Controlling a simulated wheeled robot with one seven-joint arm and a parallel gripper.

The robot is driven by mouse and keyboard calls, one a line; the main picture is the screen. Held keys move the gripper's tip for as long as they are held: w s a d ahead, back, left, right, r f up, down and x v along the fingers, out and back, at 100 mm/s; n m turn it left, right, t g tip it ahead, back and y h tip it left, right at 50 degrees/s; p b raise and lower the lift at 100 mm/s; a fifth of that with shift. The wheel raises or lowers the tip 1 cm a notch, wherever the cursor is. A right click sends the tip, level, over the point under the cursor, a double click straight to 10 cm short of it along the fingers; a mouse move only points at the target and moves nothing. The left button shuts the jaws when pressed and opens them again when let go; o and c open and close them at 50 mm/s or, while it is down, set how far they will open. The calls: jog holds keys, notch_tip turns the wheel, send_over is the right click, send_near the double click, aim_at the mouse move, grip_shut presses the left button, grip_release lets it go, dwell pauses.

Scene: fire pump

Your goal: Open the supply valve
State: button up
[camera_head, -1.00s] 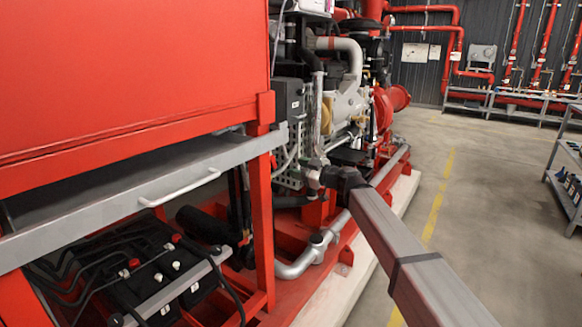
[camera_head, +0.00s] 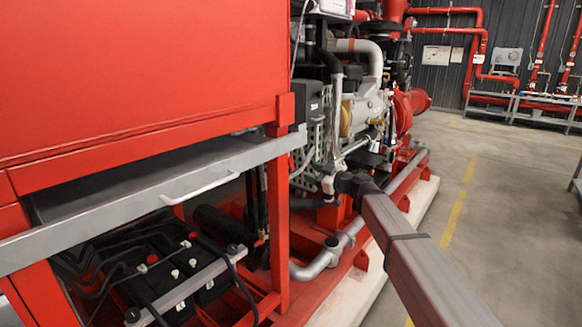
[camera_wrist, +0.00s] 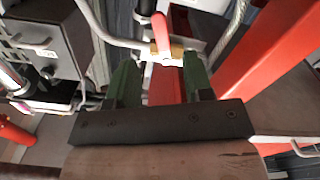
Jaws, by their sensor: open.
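A small valve with a red lever handle (camera_wrist: 161,32) and a brass body (camera_wrist: 177,52) shows at the top middle of the wrist view, on a thin grey pipe. My gripper (camera_wrist: 160,75) has two green fingers standing apart, one on each side below the valve. Nothing is held between them. The lever lies beyond the fingertips in the picture, roughly centred between them; I cannot tell the exact gap. In the head view my arm reaches in to the engine's near side, and the valve cannot be made out there.
A red frame post (camera_head: 278,215) and a grey drawer edge with a white handle (camera_head: 205,188) stand left of my arm. A black box (camera_wrist: 48,42) is at left in the wrist view. A red beam (camera_wrist: 255,50) slants at right. Floor (camera_head: 500,230) right of the skid is clear.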

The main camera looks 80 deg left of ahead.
aim_at(293, 166)
jog(key=x, duration=1)
jog(key=shift+a, duration=0.1)
grip_shut()
